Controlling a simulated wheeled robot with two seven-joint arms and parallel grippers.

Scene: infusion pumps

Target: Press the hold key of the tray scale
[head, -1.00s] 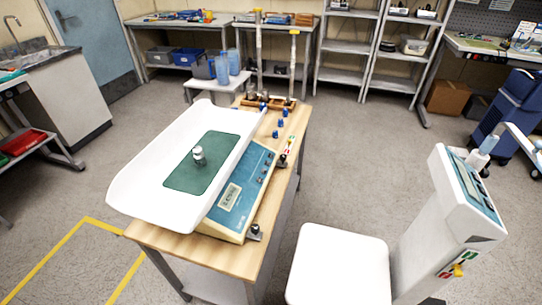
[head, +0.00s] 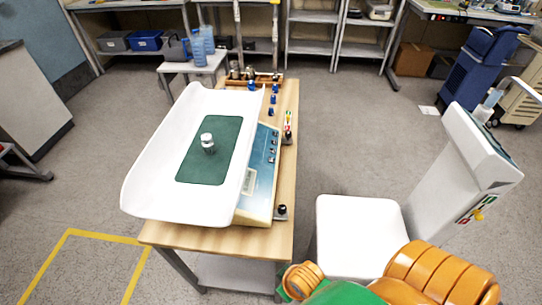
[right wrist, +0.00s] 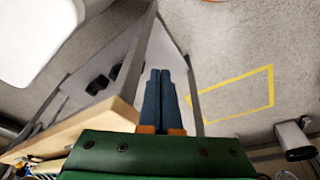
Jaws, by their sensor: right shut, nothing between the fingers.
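The tray scale has a white curved tray (head: 140,180) and a blue front panel (head: 262,172) with a display (head: 248,182) and a row of small dark keys. It stands on a wooden-topped table. A green mat (head: 215,165) and a small metal weight (head: 207,143) lie on the tray. Key labels are too small to read. My right arm shows orange and green at the bottom right of the head view, its fingertips out of frame there. In the right wrist view my right gripper (right wrist: 164,75) has its blue fingers together, empty, apart from the table. My left gripper is out of view.
The wooden table (head: 285,110) holds several blue weights and a wooden block rack at its far end. A white chair scale with a seat (head: 355,225) and column (head: 455,165) stands to the right. Open floor lies left, with yellow tape (head: 100,236).

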